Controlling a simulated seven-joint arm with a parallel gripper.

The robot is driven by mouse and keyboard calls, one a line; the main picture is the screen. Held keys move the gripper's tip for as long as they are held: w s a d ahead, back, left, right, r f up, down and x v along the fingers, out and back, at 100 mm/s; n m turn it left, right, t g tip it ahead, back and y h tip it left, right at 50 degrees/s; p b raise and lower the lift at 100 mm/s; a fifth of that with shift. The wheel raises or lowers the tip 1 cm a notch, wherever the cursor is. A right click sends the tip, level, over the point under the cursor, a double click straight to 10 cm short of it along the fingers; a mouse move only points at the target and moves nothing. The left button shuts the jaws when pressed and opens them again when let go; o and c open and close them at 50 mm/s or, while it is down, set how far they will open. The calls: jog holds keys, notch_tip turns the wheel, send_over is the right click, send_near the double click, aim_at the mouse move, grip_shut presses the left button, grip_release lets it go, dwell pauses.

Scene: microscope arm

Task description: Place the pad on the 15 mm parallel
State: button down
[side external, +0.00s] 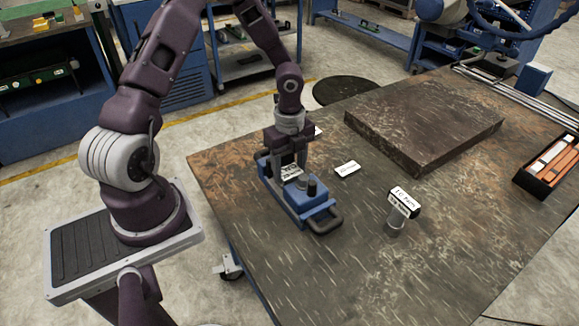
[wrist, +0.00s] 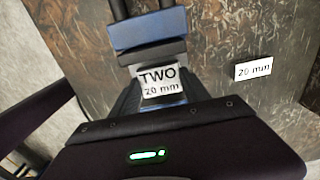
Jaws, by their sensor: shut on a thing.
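My gripper (side external: 287,164) is low over a blue vise-like fixture (side external: 313,205) with a dark handle, near the table's left edge. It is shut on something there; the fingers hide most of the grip. A small piece labelled "TWO 20 mm" (wrist: 160,84) shows in front of my gripper in the wrist view; its pale label also shows in the side view (side external: 291,173). I cannot tell whether this piece or another part is held. The fixture also shows in the wrist view (wrist: 144,30). No 15 mm marking is readable, so I cannot identify the 15 mm parallel or the pad.
A white "20 mm" card (side external: 347,169) lies right of the fixture. A large dark plate (side external: 425,125) lies behind. A black tray (side external: 550,168) is at right. The front table is clear.

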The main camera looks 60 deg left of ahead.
aim_at(289, 171)
jog(key=c, duration=0.5)
grip_release()
jog(key=shift+f, duration=0.15)
notch_tip(289, 171, up, 12)
jog(key=s+d+r+n+t, duration=0.2)
jog(key=s+d+r+n, duration=0.1)
jog(key=s+r+n, duration=0.2)
jog(key=s+d+r+n+t, duration=0.1)
jog(key=s+d+r+n, duration=0.3)
jog(key=s+n, duration=0.3)
jog(key=s+d+r+n+t, duration=0.2)
jog(key=s+d+r+n, duration=0.2)
jog(key=s+r+n, duration=0.2)
jog(key=shift+s+d+r+t, duration=0.2)
jog(key=shift+r+t, duration=0.1)
jog(key=shift+r, duration=0.2)
